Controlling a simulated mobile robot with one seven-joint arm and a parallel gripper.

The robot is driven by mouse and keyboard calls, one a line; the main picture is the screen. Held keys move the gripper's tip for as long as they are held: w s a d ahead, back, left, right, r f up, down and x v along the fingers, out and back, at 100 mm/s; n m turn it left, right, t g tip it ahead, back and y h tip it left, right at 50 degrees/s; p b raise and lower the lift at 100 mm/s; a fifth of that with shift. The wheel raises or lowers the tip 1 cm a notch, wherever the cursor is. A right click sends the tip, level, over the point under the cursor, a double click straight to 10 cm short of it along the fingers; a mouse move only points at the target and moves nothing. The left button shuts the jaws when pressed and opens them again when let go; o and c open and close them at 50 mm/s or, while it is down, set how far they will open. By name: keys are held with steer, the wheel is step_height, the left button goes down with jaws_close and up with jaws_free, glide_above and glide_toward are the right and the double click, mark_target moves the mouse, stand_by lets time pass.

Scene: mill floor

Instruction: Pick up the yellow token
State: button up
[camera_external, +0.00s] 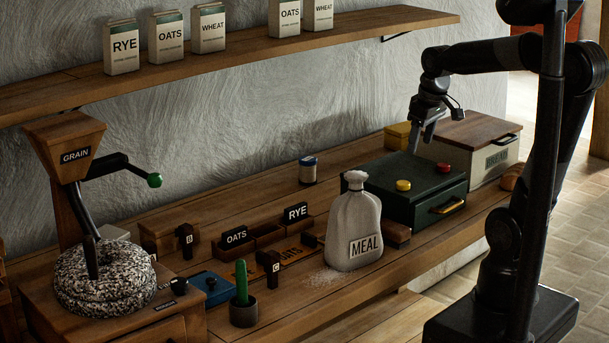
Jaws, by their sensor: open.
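The yellow token (403,185) is a small round disc lying on top of the dark green box (420,170), near its front left. My gripper (422,137) points down above the same box, a little behind the yellow token and up and to the right of it in the picture. Its fingers look apart and empty, and it does not touch the token. A red token (444,167) lies on the box to the right of the yellow one.
A white MEAL sack (354,225) stands just left of the green box. A wooden-lidded bread box (480,145) stands to its right, and a yellow box (397,136) behind it. A shelf (350,28) with several cartons runs above. A grain mill (75,170) stands far left.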

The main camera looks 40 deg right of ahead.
steer(key=w+d+f+n+g, duration=0.25)
steer(key=w+d, duration=0.25)
steer(key=w, duration=0.3)
glide_above(403, 182)
steer(key=s, duration=0.1)
steer(key=shift+m, duration=0.45)
step_height(403, 182, down, 6)
steer(key=shift+f, duration=0.25)
steer(key=shift+w+f, duration=0.25)
steer(key=shift+f, duration=1.05)
steer(key=shift+w+f, duration=0.2)
steer(key=shift+f, duration=1.1)
steer(key=shift+c, duration=0.6)
steer(key=c, duration=0.9)
